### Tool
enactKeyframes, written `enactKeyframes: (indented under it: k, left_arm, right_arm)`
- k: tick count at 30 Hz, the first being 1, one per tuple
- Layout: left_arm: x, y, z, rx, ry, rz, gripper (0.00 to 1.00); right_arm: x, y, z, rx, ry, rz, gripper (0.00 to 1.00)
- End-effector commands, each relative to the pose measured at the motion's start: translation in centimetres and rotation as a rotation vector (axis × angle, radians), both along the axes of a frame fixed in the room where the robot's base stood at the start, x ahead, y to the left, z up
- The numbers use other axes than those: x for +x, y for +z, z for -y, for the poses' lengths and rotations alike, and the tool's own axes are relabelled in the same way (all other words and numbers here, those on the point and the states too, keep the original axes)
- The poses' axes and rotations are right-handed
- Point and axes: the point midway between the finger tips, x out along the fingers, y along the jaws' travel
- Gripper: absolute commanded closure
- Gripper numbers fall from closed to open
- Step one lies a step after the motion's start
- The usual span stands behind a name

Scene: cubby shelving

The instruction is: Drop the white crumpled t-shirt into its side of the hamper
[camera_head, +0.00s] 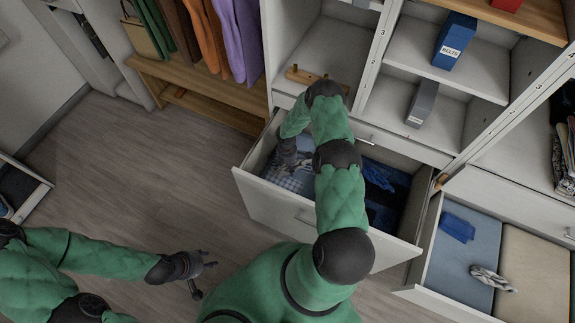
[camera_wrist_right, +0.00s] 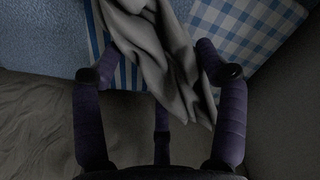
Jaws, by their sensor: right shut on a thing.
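My right gripper (camera_head: 289,158) reaches down into the left part of an open drawer. In the right wrist view its fingers (camera_wrist_right: 165,75) are closed in on a crumpled, plain pale cloth (camera_wrist_right: 160,50), grey in the shade, which looks like the white t-shirt. The cloth lies over blue-and-white checked and striped fabric; in the head view the arm and gripper mostly hide it. The pull-out at the right, with a blue side (camera_head: 470,262) and a beige side (camera_head: 535,262), looks like the hamper. My left gripper (camera_head: 205,277) is open and empty above the floor.
The open drawer (camera_head: 268,205) has a divider, with dark blue clothes (camera_head: 385,185) in its right part. A blue cloth (camera_head: 457,227) lies on the hamper's blue side and a patterned crumpled cloth (camera_head: 492,279) near the beige side. Shelves with boxes (camera_head: 454,40) stand behind.

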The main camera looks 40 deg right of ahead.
Motion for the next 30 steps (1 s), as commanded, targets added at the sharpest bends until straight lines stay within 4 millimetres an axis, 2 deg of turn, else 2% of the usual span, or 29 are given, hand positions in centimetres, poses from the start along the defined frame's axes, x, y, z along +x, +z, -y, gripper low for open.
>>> enactKeyframes:
  k: [16,17,18,19,30]
  left_arm:
    - [0.0,-1.2,0.0,0.0,0.0,0.0,0.6]
    - [0.0,-1.2,0.0,0.0,0.0,0.0,0.6]
    - [0.0,-1.2,0.0,0.0,0.0,0.0,0.6]
    - [0.0,-1.2,0.0,0.0,0.0,0.0,0.6]
    - [0.0,-1.1,0.0,0.0,0.0,0.0,0.6]
  right_arm:
    - [0.0,-1.1,0.0,0.0,0.0,0.0,0.62]
    - [0.0,-1.1,0.0,0.0,0.0,0.0,0.19]
    - [0.0,-1.1,0.0,0.0,0.0,0.0,0.07]
    - [0.0,-1.1,0.0,0.0,0.0,0.0,0.03]
    - [0.0,-1.0,0.0,0.0,0.0,0.0,0.03]
